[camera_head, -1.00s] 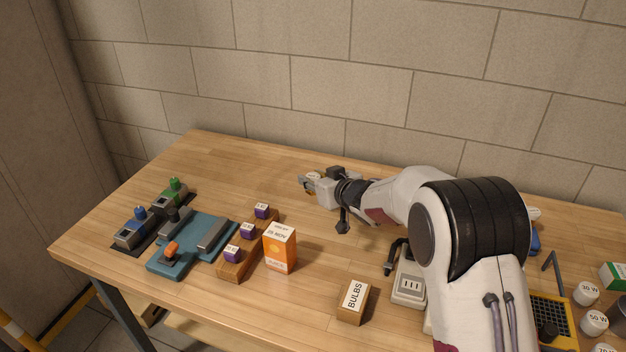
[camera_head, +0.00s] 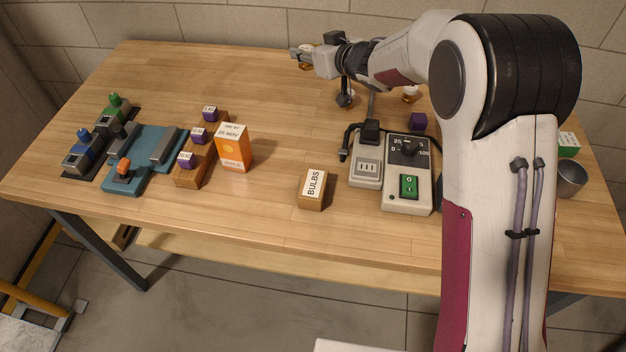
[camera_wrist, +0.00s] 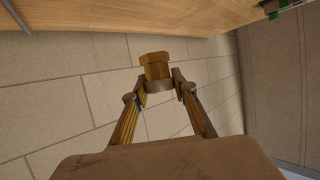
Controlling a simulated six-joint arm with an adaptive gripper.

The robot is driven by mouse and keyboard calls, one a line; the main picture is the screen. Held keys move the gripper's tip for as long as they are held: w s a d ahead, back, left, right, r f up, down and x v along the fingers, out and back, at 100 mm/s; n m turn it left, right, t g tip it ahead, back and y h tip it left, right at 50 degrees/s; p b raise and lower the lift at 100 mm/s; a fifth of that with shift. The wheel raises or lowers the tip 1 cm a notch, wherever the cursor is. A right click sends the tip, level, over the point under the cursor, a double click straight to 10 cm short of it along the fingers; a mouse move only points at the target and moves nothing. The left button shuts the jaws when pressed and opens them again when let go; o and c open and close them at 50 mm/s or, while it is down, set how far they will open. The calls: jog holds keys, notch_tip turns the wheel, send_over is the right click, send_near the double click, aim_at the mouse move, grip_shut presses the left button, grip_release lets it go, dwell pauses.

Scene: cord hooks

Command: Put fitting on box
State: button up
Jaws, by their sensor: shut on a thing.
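My gripper (camera_wrist: 159,88) is shut on a brass fitting (camera_wrist: 154,67) with a hexagonal end, which sticks out beyond the fingertips in the wrist view. In the head view my gripper (camera_head: 300,54) is over the far side of the table, and a small gold part of the fitting (camera_head: 306,65) shows beside it. An orange and white box (camera_head: 234,150) with a date label stands upright nearer the front, apart from my gripper. A small wooden block labelled BULBS (camera_head: 312,190) stands to its right.
A wooden rack (camera_head: 190,178) with several purple cubes stands left of the orange box. A blue fixture (camera_head: 150,145) is farther left. A grey switch unit (camera_head: 408,190) is right of the BULBS block. The table's back middle is mostly clear. My arm hides much of the right side.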

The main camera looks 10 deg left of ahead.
jog(key=s+d+r, duration=0.1)
jog(key=s+d, duration=0.3)
jog(key=d, duration=0.1)
jog(key=n+g+y, duration=0.3)
jog(key=n+g, duration=0.2)
send_over(314, 183)
notch_tip(314, 183, down, 3)
jog(key=shift+r, duration=0.1)
jog(key=shift+f, duration=2.9)
jog(key=shift+f, duration=0.1)
jog(key=shift+f, duration=2)
jog(key=shift+f, duration=0.15)
